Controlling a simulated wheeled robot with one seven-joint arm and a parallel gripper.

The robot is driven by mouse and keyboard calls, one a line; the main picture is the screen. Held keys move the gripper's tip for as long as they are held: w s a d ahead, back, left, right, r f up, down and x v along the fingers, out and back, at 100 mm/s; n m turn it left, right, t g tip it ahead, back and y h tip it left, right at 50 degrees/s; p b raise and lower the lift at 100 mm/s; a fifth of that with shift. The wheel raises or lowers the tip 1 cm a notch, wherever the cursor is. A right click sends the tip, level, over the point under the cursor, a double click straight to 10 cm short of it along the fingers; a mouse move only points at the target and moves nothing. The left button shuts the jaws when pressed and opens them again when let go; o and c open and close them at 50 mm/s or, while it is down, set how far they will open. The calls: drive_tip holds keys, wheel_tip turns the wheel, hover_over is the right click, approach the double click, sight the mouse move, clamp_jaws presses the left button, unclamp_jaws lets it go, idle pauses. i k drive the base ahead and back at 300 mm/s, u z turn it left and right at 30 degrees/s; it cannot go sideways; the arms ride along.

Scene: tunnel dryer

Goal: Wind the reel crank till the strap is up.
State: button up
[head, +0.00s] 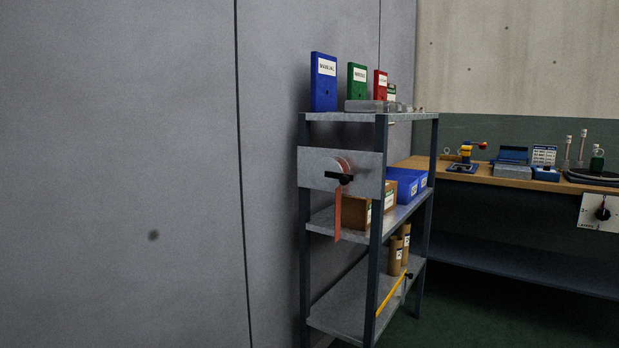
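The reel (343,165) is mounted on a light grey plate (315,168) on the end of the metal shelf unit. A black crank (340,179) sits in front of the lower part of the reel. The orange-red strap (337,218) hangs straight down from the reel, past the plate's lower edge, and its end hangs free a little below the middle shelf's edge. My gripper is not in view, and nothing is seen touching the crank or the strap.
The shelf unit (309,260) holds binders on top, boxes, blue bins (405,184) and brown cylinders. A plain grey wall (120,170) fills the left. A workbench (495,182) with tools and a dial plate (599,213) stands at right. Green floor shows between them.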

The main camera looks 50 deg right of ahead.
sight(328, 173)
drive_tip(key=u, duration=0.65)
drive_tip(key=i, duration=0.75)
drive_tip(key=z, duration=2.6)
drive_tip(key=i, duration=0.45)
drive_tip(key=z, duration=0.1)
drive_tip(key=k, duration=0.95)
drive_tip(key=z, duration=0.7)
drive_tip(key=i, duration=0.55)
